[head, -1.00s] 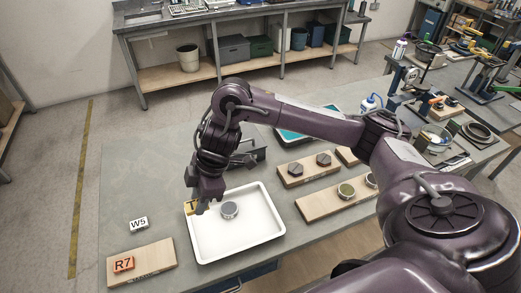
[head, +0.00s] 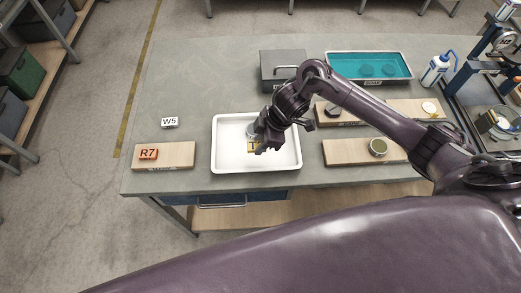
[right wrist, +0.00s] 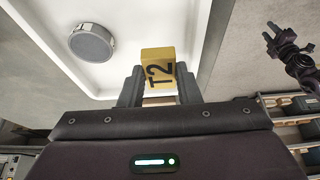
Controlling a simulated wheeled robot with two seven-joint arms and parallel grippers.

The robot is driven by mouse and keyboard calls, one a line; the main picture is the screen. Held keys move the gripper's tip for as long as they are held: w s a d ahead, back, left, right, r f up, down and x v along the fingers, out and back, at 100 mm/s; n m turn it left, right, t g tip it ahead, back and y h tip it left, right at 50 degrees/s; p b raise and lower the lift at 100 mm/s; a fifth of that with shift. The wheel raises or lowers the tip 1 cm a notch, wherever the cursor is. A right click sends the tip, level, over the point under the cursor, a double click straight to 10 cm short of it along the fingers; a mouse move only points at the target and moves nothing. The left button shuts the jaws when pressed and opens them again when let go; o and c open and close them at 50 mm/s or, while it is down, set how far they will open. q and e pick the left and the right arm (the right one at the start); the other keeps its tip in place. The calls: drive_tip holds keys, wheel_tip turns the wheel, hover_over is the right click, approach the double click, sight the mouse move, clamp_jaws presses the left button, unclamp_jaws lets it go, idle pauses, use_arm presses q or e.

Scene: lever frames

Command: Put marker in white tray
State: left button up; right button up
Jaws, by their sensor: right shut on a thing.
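The marker is a yellow block labelled T2 (right wrist: 157,67), also partly visible in the head view (head: 251,147). My right gripper (head: 257,145) is shut on it, with a finger on each side in the right wrist view. The white tray (head: 229,160) lies on the grey bench, and the marker shows over its inside. I cannot tell if the marker touches the tray floor. A round metal piece (right wrist: 91,42) sits in the tray beside the marker. My left gripper (right wrist: 272,35) shows at the right of the right wrist view, empty, its fingers apart.
An orange R7 block (head: 148,153) on a wooden board and a white W5 block (head: 170,122) are left of the tray. A grey box (head: 284,68) and a teal-filled tray (head: 345,66) stand behind. Boards with round parts (head: 377,147) are on the right.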

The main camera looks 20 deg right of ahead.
sight(260, 157)
drive_tip(key=shift+a+f, duration=0.1)
drive_tip(key=shift+f, duration=0.7)
wheel_tip(260, 157, down, 4)
drive_tip(key=shift+f, duration=0.1)
use_arm(q)
drive_tip(key=shift+s+r, duration=0.2)
drive_tip(key=shift+r, duration=0.05)
use_arm(e)
drive_tip(key=shift+f, duration=0.1)
drive_tip(key=o, duration=1)
drive_tip(key=shift+c, duration=0.2)
use_arm(q)
drive_tip(key=shift+f, duration=0.1)
